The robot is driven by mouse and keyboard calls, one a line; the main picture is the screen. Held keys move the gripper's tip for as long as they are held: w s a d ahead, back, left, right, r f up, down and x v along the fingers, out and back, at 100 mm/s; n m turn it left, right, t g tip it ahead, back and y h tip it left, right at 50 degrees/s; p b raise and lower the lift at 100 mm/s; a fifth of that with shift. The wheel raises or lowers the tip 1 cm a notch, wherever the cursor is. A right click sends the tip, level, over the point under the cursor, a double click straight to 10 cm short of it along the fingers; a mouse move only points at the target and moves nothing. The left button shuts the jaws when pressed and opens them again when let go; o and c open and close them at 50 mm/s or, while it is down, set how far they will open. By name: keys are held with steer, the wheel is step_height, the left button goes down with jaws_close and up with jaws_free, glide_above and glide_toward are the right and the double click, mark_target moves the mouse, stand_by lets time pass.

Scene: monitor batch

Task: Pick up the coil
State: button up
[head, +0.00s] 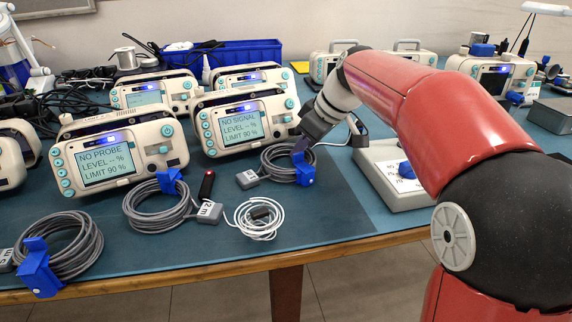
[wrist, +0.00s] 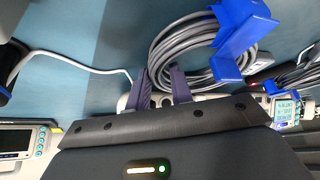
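A grey cable coil (head: 278,163) with a blue clip (head: 304,168) and a grey tag (head: 247,179) lies on the blue mat, in front of the monitor reading NO SIGNAL. My gripper (head: 301,146) is at this coil's back right side, pointing down. In the wrist view my gripper (wrist: 160,84) has its two purple fingers apart. The coil (wrist: 190,48) runs just beyond the fingertips, with its near left edge close to the gap. I cannot tell whether the fingers touch it. Its blue clip (wrist: 236,38) is to the right of the fingers.
Other grey coils lie at the middle (head: 158,207) and front left (head: 75,246). A white coil (head: 259,219) and a black-and-red probe (head: 206,185) lie between. Several monitors (head: 119,155) stand behind. A grey box with a blue knob (head: 392,190) sits right.

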jaws_close()
steer(key=shift+r, duration=0.1)
steer(key=shift+s+d+r, duration=0.15)
steer(key=shift+s+r, duration=0.2)
step_height(320, 180, up, 6)
steer(key=shift+p, duration=0.4)
steer(key=s+d+b, duration=0.1)
steer(key=s+d, duration=0.1)
steer(key=s, duration=0.7)
steer(key=s+d+b, duration=0.2)
steer(key=s+d, duration=0.1)
steer(key=s, duration=0.6)
steer(key=shift+s+d+b, duration=0.15)
steer(key=shift+s+b, duration=0.1)
steer(key=shift+b, duration=0.05)
